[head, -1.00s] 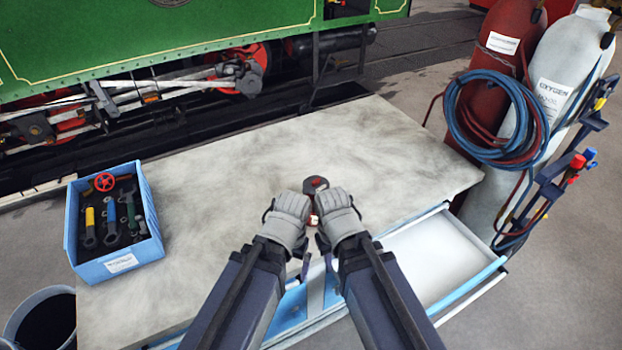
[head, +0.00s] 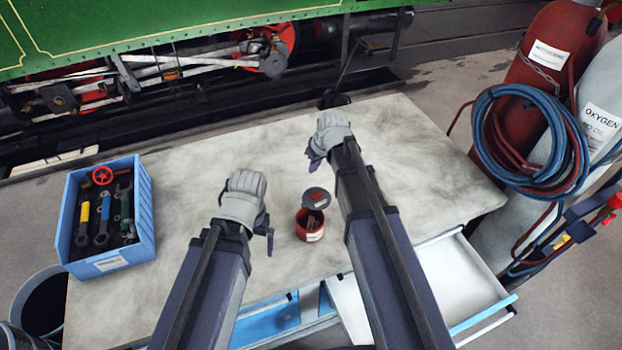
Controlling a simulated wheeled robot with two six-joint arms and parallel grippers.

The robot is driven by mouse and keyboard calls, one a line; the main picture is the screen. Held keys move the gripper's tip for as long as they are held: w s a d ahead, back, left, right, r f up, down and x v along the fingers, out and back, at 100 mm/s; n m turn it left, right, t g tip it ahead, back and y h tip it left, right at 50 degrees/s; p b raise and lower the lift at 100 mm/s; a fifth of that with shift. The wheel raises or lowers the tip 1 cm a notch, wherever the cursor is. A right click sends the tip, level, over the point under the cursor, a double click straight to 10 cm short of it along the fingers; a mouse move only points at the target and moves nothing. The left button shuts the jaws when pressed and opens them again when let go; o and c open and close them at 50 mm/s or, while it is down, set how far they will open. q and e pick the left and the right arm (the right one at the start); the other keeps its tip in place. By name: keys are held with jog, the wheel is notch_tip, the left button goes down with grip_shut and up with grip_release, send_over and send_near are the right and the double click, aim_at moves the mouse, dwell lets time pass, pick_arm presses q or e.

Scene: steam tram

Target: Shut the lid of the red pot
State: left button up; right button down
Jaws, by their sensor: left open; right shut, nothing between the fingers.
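The red pot (head: 310,226) stands on the workbench (head: 400,150) near the middle of the head view. Its dark grey lid (head: 318,198) is open, raised at the back of the pot, with a small red mark on it. Something brownish shows inside the pot. My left gripper (head: 247,195) is open and empty, to the left of the pot and apart from it. My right gripper (head: 328,132) is shut and empty, beyond the pot toward the back edge of the bench. My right forearm passes close to the right of the pot.
A blue tool box (head: 112,262) with tools and a red handwheel stands at the bench's left. An open drawer (head: 450,275) juts out at the front right. Gas cylinders with coiled hoses (head: 530,140) stand beyond the right end. The bench's back is mostly clear.

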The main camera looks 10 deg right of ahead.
aim_at(316, 188)
pick_arm(q)
notch_tip(316, 188, down, 10)
jog(key=b, duration=1)
jog(key=shift+f, duration=0.15)
pick_arm(e)
notch_tip(316, 188, down, 9)
jog(key=shift+f+p, duration=0.2)
jog(key=shift+p, duration=0.2)
jog(key=shift+s+d, duration=0.2)
jog(key=shift+s, duration=0.2)
pick_arm(q)
jog(key=shift+r, duration=0.45)
jog(key=shift+w, duration=0.1)
pick_arm(e)
jog(key=shift+w, duration=0.1)
